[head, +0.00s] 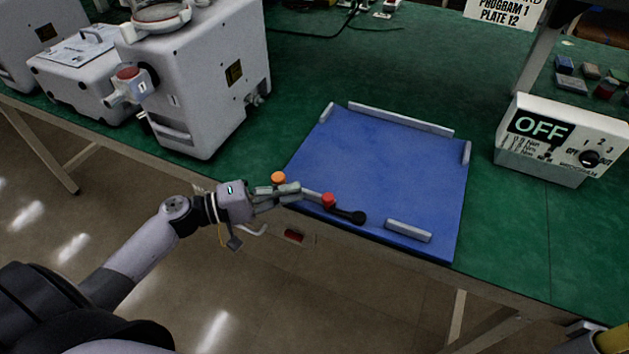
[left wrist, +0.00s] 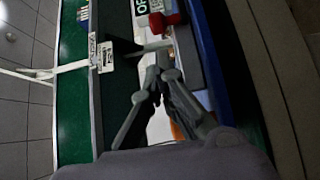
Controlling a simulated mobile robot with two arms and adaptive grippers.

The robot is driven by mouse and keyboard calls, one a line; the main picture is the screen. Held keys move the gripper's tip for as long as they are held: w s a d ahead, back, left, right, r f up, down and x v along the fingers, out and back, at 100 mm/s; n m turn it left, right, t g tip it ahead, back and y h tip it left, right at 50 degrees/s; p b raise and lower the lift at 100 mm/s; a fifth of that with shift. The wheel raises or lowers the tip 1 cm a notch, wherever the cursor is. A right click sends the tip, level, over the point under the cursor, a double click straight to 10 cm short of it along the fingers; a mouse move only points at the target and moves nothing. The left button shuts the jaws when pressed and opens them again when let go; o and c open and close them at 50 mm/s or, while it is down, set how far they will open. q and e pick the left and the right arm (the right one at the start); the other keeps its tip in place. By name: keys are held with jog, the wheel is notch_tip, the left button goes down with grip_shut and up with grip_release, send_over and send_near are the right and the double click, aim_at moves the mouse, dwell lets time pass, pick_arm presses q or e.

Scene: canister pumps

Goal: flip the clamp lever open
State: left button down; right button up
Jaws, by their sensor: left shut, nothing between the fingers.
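The clamp sits at the near left edge of the blue plate (head: 400,160). It shows a red piece (head: 328,200) and a dark arm with a round black end (head: 357,217), lying low and pointing right. I cannot tell its exact lever position. A red piece also shows in the left wrist view (left wrist: 158,22), just past the fingers. My left gripper (head: 299,190) is shut and empty, its tips just left of the red piece; contact is unclear. Its fingers meet in the left wrist view (left wrist: 155,75). An orange knob (head: 278,178) shows behind the fingers.
Grey rails (head: 408,231) edge the blue plate. A white control box (head: 560,140) reading OFF stands to the right on the green table (head: 500,230). A large grey machine (head: 210,80) stands at the back left. The plate's middle is clear.

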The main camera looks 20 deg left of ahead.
aim_at(309, 192)
pick_arm(q)
jog(key=p+x, duration=0.1)
jog(key=x, duration=0.3)
jog(key=shift+w+d+r, duration=0.15)
jog(key=shift+w+d, duration=0.35)
jog(key=shift+d, duration=0.15)
pick_arm(e)
jog(key=shift+r, duration=0.65)
